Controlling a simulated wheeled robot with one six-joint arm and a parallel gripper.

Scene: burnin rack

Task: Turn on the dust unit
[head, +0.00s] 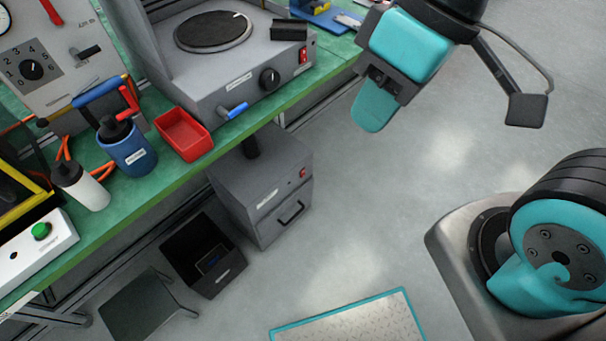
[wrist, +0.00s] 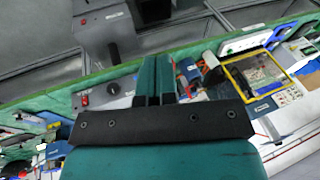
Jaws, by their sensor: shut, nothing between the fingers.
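A grey box-shaped unit (head: 262,195), which I take to be the dust unit, stands on the floor under the bench edge. It has a small red switch (head: 302,173), a dark handle and a white label too small to read. A black pipe rises from its top. The switch's position cannot be made out. A grey box (wrist: 100,35) at the top of the wrist view appears to be the same unit. My gripper (head: 369,122) is shut and empty, above the floor to the right of the bench, apart from the unit. Its teal fingers also show in the wrist view (wrist: 156,62).
The green bench (head: 180,185) holds a grey hotplate device (head: 240,85) with a red switch, a red tray (head: 183,135), a blue cup (head: 127,148) and a white bottle (head: 80,185). A black bin (head: 203,256) and a stool (head: 145,305) stand left of the unit.

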